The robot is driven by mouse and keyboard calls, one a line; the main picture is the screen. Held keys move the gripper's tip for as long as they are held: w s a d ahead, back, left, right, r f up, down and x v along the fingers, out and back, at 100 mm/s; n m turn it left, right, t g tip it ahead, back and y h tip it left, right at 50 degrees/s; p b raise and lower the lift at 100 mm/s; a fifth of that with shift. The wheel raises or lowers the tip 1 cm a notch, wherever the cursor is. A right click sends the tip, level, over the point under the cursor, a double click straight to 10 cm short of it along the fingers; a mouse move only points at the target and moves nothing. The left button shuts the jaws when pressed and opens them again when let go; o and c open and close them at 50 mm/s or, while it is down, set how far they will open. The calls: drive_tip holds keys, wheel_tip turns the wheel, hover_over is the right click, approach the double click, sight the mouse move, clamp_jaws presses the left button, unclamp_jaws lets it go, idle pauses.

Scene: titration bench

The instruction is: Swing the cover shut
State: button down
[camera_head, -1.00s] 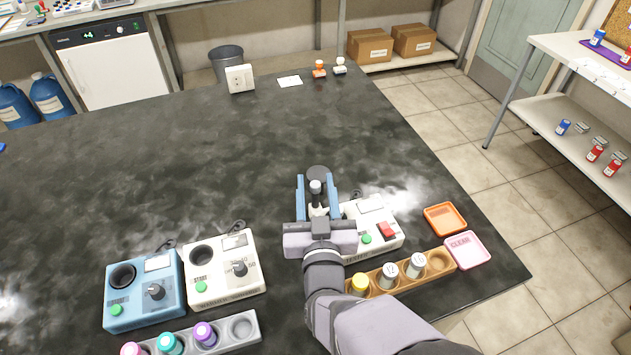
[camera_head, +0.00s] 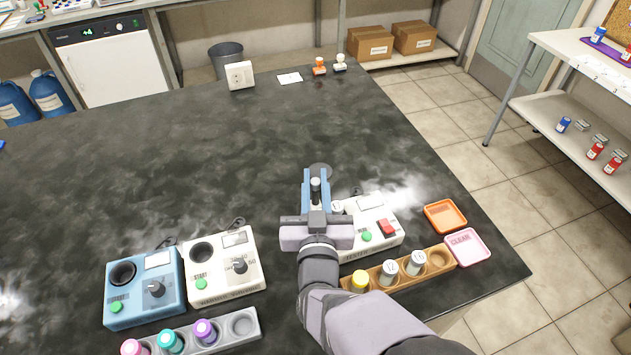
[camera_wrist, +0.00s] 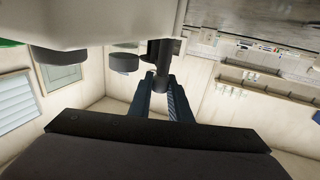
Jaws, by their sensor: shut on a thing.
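The white tester (camera_head: 372,228) stands on the dark bench at the right, with a green button, a red switch and a small screen. Its cover appears to be the dark round disc (camera_head: 320,169) just beyond my gripper, swung out at the tester's left side. My gripper (camera_head: 316,182) is shut on a small upright grey-topped knob or post, apparently the cover's handle. In the wrist view, the blue fingers (camera_wrist: 162,88) close on a dark cylinder (camera_wrist: 162,72) beside the pale tester body (camera_wrist: 90,22). My gripper hides part of the tester's left side.
A blue device (camera_head: 145,290) and a white device (camera_head: 224,270) stand at left. A grey rack (camera_head: 225,330) and a wooden rack (camera_head: 415,282) hold capped vials in front. Orange (camera_head: 445,216) and pink (camera_head: 467,248) trays lie right.

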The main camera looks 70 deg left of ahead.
drive_tip(key=shift+s+m+t+h, duration=0.1)
drive_tip(key=shift+m+t+h, duration=1.1)
drive_tip(key=shift+t, duration=0.8)
drive_tip(key=shift+m+t+h, duration=0.9)
drive_tip(key=shift+m+t, duration=0.5)
drive_tip(key=shift+t, duration=0.1)
drive_tip(key=c, duration=1.6)
unclamp_jaws()
drive_tip(key=shift+c, duration=0.2)
drive_tip(key=shift+r, duration=0.15)
wheel_tip(320, 180, up, 10)
drive_tip(key=shift+f+b, duration=0.15)
drive_tip(key=shift+b, duration=0.25)
